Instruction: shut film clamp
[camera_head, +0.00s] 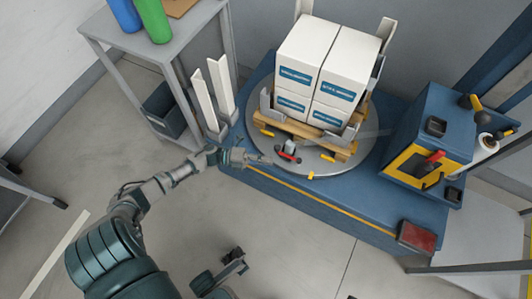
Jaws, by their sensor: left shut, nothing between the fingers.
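A small grey clamp with a red lever (288,153) sits on the front part of the round grey turntable (330,170), just before the pallet. I take it to be the film clamp; it is too small to tell whether its jaw is open or shut. My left gripper (266,160) reaches in from the left, shut and empty, with its tips just left of the clamp. I cannot tell whether they touch it. My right gripper (236,261) is low in the picture above the floor, dark and small, and its finger state is unclear.
White boxes (325,60) stand on a wooden pallet (310,135) on the turntable. A blue machine with a yellow panel (408,165) stands at the right. White corner posts (212,95) and a grey table (150,45) are at the left. The floor in front is mostly clear.

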